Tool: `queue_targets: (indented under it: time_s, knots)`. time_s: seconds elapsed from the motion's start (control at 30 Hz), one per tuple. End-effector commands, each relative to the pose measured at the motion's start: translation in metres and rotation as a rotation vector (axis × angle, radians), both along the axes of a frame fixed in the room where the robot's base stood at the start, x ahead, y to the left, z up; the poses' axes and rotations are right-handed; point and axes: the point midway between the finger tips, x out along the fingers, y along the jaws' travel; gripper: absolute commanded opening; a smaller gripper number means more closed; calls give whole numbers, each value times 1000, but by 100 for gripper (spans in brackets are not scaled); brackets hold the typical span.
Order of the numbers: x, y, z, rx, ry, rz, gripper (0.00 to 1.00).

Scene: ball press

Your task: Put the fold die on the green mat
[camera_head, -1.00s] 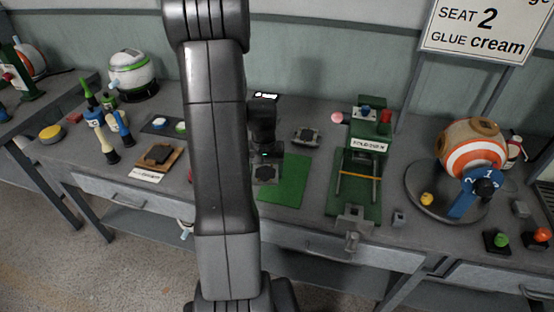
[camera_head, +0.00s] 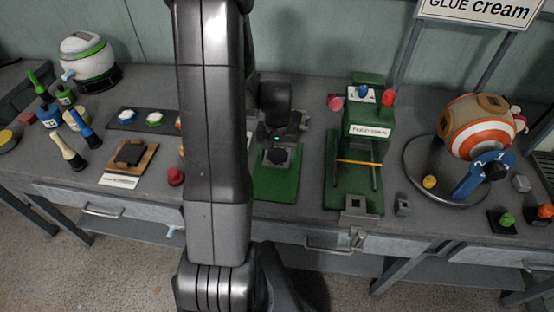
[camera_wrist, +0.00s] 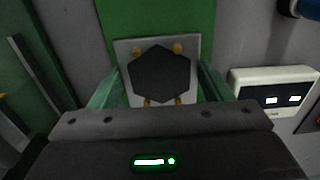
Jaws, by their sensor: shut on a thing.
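The fold die, a grey square plate with a dark hexagon and brass pins, shows in the wrist view (camera_wrist: 160,75) and the head view (camera_head: 277,157). My gripper (camera_head: 276,150) is shut on it, with a greenish finger at each side in the wrist view. The green mat (camera_head: 275,187) lies under and in front of the die in the head view; it also shows in the wrist view (camera_wrist: 203,18). The die is over the mat's rear part. I cannot tell whether it touches the mat. My arm hides part of the bench to the left.
A green press (camera_head: 347,180) stands right of the mat, with a small grey block (camera_head: 403,206) beside it. A striped ball (camera_head: 478,128) is on a round stand at right. A wooden tray (camera_head: 129,160) and several bottles stand at left. A white device (camera_wrist: 270,90) is beside the mat.

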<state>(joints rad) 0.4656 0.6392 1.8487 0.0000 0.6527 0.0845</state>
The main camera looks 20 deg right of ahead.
Motion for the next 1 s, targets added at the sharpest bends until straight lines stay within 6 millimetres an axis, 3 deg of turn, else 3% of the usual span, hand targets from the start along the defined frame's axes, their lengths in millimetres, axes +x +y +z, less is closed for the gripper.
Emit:
queue_targets:
  time_s: [0.23,0.67,0.7,0.8,1.0]
  knots:
    - [0,0,-30,2,3,0,43]
    - [0,0,-37,0,0,0,43]
    - [0,0,-38,0,0,0,74]
    - [0,0,-36,0,0,0,94]
    - [0,0,-36,1,1,0,94]
